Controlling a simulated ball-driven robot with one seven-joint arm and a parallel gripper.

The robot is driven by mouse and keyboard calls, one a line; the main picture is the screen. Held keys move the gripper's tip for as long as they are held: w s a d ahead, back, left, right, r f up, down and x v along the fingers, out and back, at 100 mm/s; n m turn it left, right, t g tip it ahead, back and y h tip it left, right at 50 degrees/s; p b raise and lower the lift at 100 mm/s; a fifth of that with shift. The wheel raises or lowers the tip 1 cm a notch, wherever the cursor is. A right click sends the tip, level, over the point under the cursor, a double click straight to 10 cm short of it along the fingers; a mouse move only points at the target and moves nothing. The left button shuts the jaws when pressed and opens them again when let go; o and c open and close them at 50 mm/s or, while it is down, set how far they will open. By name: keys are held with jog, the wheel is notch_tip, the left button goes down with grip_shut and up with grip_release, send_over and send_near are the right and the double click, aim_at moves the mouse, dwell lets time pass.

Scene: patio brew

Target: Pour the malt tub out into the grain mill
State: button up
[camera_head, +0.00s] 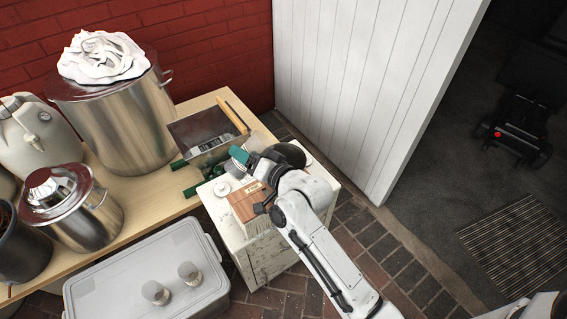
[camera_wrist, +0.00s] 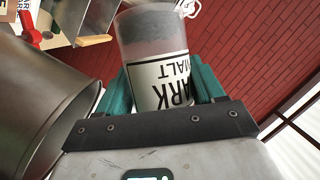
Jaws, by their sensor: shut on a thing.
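In the wrist view, the malt tub (camera_wrist: 160,62) is a clear cylinder with a black and white label reading upside down. Dark grey matter shows at its end away from my fingers. My gripper (camera_wrist: 161,88) is shut on it, with a teal finger on each side. In the head view, my gripper (camera_head: 245,160) is just right of the grain mill, and the tub is mostly hidden behind my wrist. The grain mill's metal hopper (camera_head: 196,128) is at the bench's right end, near green parts. What looks like the hopper is at the wrist view's top left (camera_wrist: 98,18).
The bench (camera_head: 150,192) holds steel pots, including a large one (camera_head: 125,120). A lidded grey bin (camera_head: 110,275) with two glasses is in front. Open floor is at right.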

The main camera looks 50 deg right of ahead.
aim_at(265, 141)
jog(key=shift+r+m+t+b, duration=0.3)
jog(key=shift+r+m+b, duration=0.05)
jog(key=shift+m+b, duration=0.25)
jog(key=m+b, duration=0.1)
jog(key=b, duration=0.1)
jog(key=f+m+t+b, duration=0.1)
jog(key=m+b, duration=0.1)
jog(key=shift+a, duration=0.1)
jog(key=shift+s+d+r+m+t+b, duration=0.3)
jog(key=shift+d+r+m+t+b, duration=0.25)
jog(key=shift+d+m+b, duration=0.3)
jog(key=shift+s+d+r+m+t, duration=0.1)
jog(key=shift+r+m+t, duration=0.15)
jog(key=shift+r+m, duration=0.45)
jog(key=shift+s+d+r+m+t+h, duration=0.1)
jog(key=shift+d+r+m+t+h, duration=0.15)
jog(key=shift+m, duration=0.5)
jog(key=shift+s+d+r+m+t+h, duration=0.15)
jog(key=shift+r+m+t+h, duration=0.1)
jog(key=shift+m, duration=0.4)
jog(key=shift+s+d+r+m+t+h, duration=0.1)
jog(key=shift+d+r+m+h, duration=0.15)
jog(key=shift+m, duration=0.45)
jog(key=shift+s+d+r+m+t+h, duration=0.1)
jog(key=shift+r+m+t+h, duration=0.15)
jog(key=shift+m, duration=0.4)
jog(key=shift+d+r+m, duration=0.1)
jog(key=shift+m, duration=0.2)
